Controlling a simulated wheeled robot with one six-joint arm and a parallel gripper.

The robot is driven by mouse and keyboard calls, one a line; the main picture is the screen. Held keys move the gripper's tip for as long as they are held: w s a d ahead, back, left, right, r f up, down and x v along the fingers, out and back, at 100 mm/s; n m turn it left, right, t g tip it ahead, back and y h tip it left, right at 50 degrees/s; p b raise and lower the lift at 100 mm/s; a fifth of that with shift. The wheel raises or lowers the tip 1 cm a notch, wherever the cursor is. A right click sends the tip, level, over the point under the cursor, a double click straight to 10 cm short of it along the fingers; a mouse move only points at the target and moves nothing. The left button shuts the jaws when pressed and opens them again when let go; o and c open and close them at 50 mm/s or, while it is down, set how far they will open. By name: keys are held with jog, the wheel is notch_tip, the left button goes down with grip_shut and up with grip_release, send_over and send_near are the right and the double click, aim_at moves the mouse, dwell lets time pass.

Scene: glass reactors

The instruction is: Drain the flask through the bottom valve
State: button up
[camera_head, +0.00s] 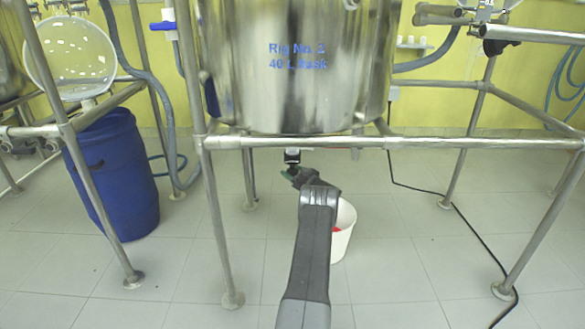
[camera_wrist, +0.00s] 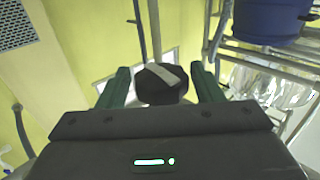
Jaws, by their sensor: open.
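The flask (camera_head: 300,90) is a shiny steel vessel marked "Rig No. 2" in blue, held in a tubular frame. Its bottom valve (camera_head: 292,155) hangs below the frame's front rail. In the wrist view my gripper (camera_wrist: 160,88) is open. A dark knob-like part with a grey strip (camera_wrist: 161,76), apparently the valve's handle, sits between its two green fingers. I cannot tell whether they touch it. A white bucket (camera_head: 343,240) with something red inside stands on the floor, partly hidden by my arm.
The frame's front rail (camera_head: 420,142) crosses above my gripper, and its legs (camera_head: 222,220) stand on either side. A blue drum (camera_head: 125,185) stands at left. A black cable (camera_head: 440,203) runs over the floor at right. The tiled floor in between is mostly clear.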

jog(key=m+t+h+p, duration=0.1)
jog(key=m+t+h, duration=0.1)
jog(key=m+h, duration=0.1)
jog(key=shift+a+t+h, duration=0.15)
jog(key=shift+t+h, duration=0.25)
jog(key=shift+h, duration=0.2)
jog(key=shift+f+m+t+h+b, duration=0.15)
jog(key=shift+m+t+h+b, duration=0.55)
jog(key=shift+m+h+b, duration=0.9)
jog(key=shift+m+h, duration=0.4)
jog(key=shift+h, duration=0.8)
jog(key=c, duration=0.8)
jog(key=shift+o, duration=0.2)
jog(key=shift+d+n+y+b, duration=0.2)
jog(key=shift+n+y+b, duration=0.15)
jog(key=shift+y, duration=0.15)
